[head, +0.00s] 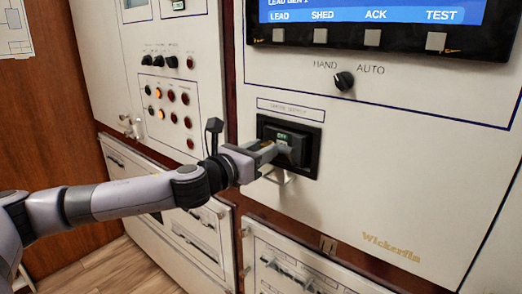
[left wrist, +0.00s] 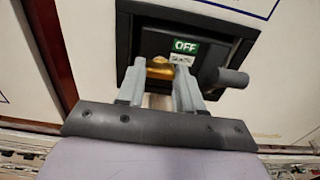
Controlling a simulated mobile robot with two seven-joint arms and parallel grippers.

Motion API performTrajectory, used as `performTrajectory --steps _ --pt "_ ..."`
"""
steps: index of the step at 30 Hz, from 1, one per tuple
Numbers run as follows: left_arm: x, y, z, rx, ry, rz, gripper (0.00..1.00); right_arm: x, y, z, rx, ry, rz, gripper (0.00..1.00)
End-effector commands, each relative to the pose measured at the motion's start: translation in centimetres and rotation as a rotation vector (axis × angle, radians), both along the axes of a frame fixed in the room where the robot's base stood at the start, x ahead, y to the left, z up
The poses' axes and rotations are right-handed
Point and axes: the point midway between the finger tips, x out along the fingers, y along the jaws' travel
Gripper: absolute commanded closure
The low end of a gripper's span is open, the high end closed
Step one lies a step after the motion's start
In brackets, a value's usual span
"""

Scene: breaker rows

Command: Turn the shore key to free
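A brass key-like piece (left wrist: 160,67) sits below a green OFF window (left wrist: 185,46) in the left wrist view. I take it for the shore key; most of it is hidden by the fingers. It belongs to a black recessed breaker unit (head: 314,135). My left gripper (left wrist: 161,78) reaches into the unit, one finger on each side of the brass piece. Whether the fingers press on it or stand just clear, I cannot tell. In the head view the left gripper (head: 268,153) covers the key. My right gripper is not in view.
A dark handle (left wrist: 226,77) sticks out just right of the fingers. A HAND/AUTO knob (head: 344,81) and a display (head: 370,15) are above the unit. Lamps (head: 168,103) are on the left panel. Drawers with handles (head: 246,231) are below.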

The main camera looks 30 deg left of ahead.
Motion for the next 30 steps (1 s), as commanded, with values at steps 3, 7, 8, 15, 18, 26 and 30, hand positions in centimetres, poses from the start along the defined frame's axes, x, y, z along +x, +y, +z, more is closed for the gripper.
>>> performTrajectory --steps 3,7,8,15,18,26,30 --pt "0.0 0.0 0.0 -0.001 0.001 0.000 0.94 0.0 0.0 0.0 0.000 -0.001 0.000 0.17" --pt "0.0 0.0 0.0 -0.015 0.002 -0.001 0.94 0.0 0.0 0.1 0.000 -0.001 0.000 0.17" --pt "0.0 0.0 -0.1 -0.021 0.004 -0.001 0.94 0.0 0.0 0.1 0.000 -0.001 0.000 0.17" --pt "0.0 0.0 -0.1 -0.133 0.013 -0.001 0.94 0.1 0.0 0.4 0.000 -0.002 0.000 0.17" --pt "0.0 0.0 -0.1 -0.210 0.019 -0.001 0.94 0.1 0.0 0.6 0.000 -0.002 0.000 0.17" --pt "0.0 0.0 -0.1 -0.452 0.038 0.000 0.94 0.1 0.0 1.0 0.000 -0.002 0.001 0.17" --pt "0.0 0.0 -0.1 -0.586 0.049 0.001 0.94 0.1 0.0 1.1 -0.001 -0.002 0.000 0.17"
